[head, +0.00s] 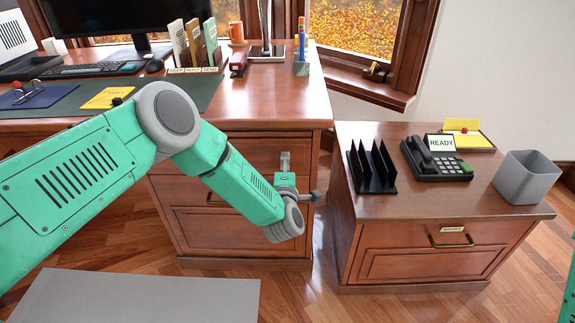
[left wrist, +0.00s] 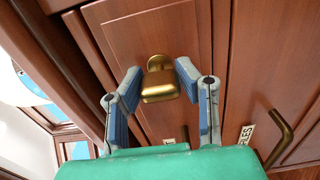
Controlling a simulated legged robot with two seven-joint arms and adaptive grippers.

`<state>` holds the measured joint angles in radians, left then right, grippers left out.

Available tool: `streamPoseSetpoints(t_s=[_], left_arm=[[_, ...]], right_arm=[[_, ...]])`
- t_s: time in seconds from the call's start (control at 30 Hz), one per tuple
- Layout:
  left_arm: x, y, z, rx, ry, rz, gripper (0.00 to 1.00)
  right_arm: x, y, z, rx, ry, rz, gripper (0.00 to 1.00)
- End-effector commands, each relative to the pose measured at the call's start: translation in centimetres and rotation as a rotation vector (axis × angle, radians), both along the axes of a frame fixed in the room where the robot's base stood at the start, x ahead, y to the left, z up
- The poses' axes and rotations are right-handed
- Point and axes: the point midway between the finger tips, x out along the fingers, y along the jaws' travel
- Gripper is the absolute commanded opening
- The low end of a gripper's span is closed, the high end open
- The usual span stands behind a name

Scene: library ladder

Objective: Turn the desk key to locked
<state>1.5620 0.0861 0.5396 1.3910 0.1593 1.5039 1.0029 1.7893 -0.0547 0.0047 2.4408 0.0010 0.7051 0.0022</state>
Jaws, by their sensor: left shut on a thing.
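The brass desk key (left wrist: 160,82) sits on the reddish wooden front of the desk in the left wrist view. My left gripper (left wrist: 160,75) has its two blue-padded fingers on either side of the key, shut on it. In the head view my left gripper (head: 298,180) is at the right part of the desk front (head: 240,230), below the desktop. The key is hidden there. I cannot tell which marking the key points to.
A low cabinet (head: 440,205) stands to the right, with a black file rack (head: 370,170), a phone (head: 435,160) and a grey bin (head: 526,178) on top. Brass handles (left wrist: 279,135) and labels show near the key. A narrow gap separates desk and cabinet.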

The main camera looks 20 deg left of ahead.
Motion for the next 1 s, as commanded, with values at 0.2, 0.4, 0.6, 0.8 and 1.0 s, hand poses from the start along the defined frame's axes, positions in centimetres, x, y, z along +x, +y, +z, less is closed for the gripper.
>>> streamPoseSetpoints(t_s=[0.2,0.4,0.6,0.8,1.0], left_arm=[[-0.08,0.07,-0.05,-0.044,-0.013,0.002,0.00],[-0.10,0.06,-0.10,-0.055,-0.014,0.002,0.00],[-0.13,0.06,-0.17,-0.055,-0.013,0.002,0.00],[-0.10,0.06,-0.21,-0.054,-0.011,0.001,0.50],[-0.04,0.04,-0.23,-0.053,-0.011,0.001,0.50]], right_arm=[[-0.01,0.00,-0.08,0.000,0.000,0.000,0.40],[0.00,0.00,-0.09,0.000,0.000,0.000,0.40],[-0.01,0.00,-0.09,0.000,0.000,0.000,0.40],[-0.01,0.00,-0.10,0.000,0.000,0.000,0.40],[0.00,0.00,-0.10,0.000,0.000,0.000,0.40]])
